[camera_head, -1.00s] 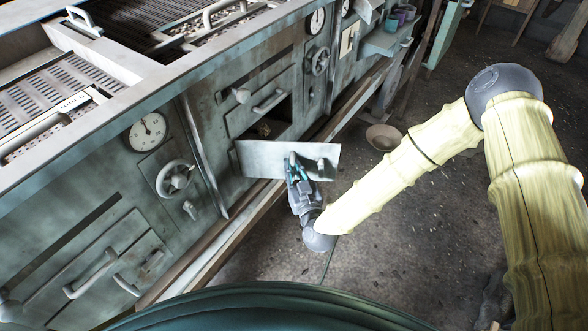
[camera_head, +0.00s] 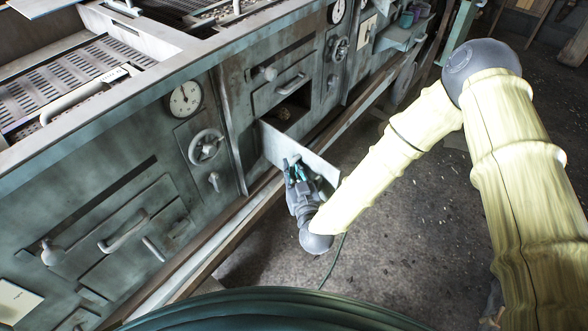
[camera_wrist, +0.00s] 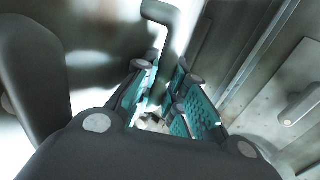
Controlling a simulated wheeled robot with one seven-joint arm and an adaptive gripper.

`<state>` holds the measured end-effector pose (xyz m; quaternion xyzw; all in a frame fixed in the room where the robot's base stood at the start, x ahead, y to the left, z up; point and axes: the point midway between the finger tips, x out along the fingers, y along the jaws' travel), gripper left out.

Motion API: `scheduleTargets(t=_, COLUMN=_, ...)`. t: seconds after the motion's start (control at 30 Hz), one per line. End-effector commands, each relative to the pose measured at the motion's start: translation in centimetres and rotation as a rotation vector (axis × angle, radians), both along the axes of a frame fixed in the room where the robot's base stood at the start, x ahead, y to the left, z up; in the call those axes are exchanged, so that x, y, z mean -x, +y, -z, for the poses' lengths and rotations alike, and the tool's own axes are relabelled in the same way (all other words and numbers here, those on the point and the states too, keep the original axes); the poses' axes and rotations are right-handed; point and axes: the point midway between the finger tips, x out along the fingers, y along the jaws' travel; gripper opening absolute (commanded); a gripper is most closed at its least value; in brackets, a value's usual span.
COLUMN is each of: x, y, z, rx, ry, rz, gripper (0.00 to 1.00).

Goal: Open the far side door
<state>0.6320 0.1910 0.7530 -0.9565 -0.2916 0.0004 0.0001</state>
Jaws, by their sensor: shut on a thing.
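The far side door (camera_head: 273,146) is a grey metal panel on the front of the machine. It stands swung out from the machine face, with a dark opening (camera_head: 288,110) showing behind it. My gripper (camera_head: 297,170) is at the door's outer face, toward its free end. In the wrist view, the teal-padded fingers of my gripper (camera_wrist: 170,98) are closed around the door's grey bent handle (camera_wrist: 160,28). The handle's lower part is hidden between the pads.
The machine front carries a handwheel (camera_head: 205,147), a gauge (camera_head: 185,99) and a nearer closed door with a handle (camera_head: 124,232). A rail (camera_head: 215,240) runs along the machine's lower edge. The floor (camera_head: 405,220) to the right is clear.

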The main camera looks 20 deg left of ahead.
Motion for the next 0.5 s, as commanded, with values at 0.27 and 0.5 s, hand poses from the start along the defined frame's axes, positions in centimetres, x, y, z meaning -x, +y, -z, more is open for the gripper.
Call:
scheduleTargets(t=0.27, x=-0.14, y=-0.28, z=-0.17, rx=-0.003, ry=-0.003, rz=0.007, gripper=0.0)
scheduleTargets(t=0.5, x=-0.15, y=-0.39, z=-0.14, rx=-0.002, ry=-0.002, rz=0.008, gripper=0.26)
